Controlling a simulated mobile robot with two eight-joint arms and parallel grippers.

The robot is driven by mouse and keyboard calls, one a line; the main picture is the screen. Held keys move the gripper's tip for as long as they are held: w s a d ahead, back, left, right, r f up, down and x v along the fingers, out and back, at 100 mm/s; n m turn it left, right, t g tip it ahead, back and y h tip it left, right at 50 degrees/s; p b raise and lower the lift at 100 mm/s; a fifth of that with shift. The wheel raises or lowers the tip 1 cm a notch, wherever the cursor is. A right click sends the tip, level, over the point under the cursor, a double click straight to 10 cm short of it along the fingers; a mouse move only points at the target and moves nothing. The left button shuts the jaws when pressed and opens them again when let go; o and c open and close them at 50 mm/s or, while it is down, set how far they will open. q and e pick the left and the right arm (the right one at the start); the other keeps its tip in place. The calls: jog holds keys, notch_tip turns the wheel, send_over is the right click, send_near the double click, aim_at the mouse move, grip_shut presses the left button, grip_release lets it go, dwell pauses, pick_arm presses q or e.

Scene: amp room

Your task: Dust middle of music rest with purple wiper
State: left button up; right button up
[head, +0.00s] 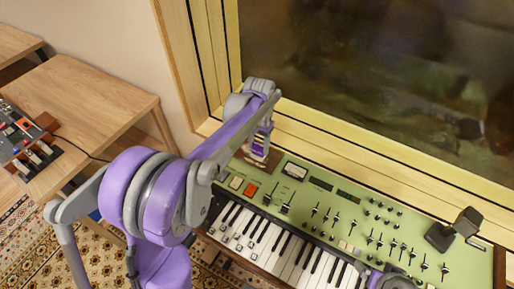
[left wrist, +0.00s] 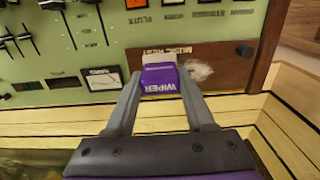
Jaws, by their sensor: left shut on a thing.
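The music rest (left wrist: 228,58) is a dark brown wooden strip with its name printed on it, set along the synthesizer's back edge. A pale dust smudge (left wrist: 199,71) lies on it, just right of the wiper in the left wrist view. The purple wiper (left wrist: 158,82) has a pale end and white lettering. My left gripper (left wrist: 160,75) is shut on it, one finger on each side. The wiper's pale end overlaps the strip in view; I cannot tell whether it touches. In the head view my left gripper (head: 262,142) is over the synthesizer's back left corner.
The green synthesizer panel (head: 340,207) has several sliders and knobs above its keys (head: 285,245). A dark upright object (head: 455,230) stands at its right. A wood-framed window (head: 375,85) rises close behind. A wooden table (head: 85,110) with a small device (head: 25,140) is at left.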

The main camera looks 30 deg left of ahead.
aim_at(258, 145)
pick_arm(q)
notch_tip(258, 145, up, 2)
jog(key=shift+s+r+p, duration=0.1)
jog(key=shift+s+p, duration=0.05)
jog(key=shift+p, duration=0.2)
jog(key=shift+r+p, duration=0.5)
jog(key=shift+r, duration=0.35)
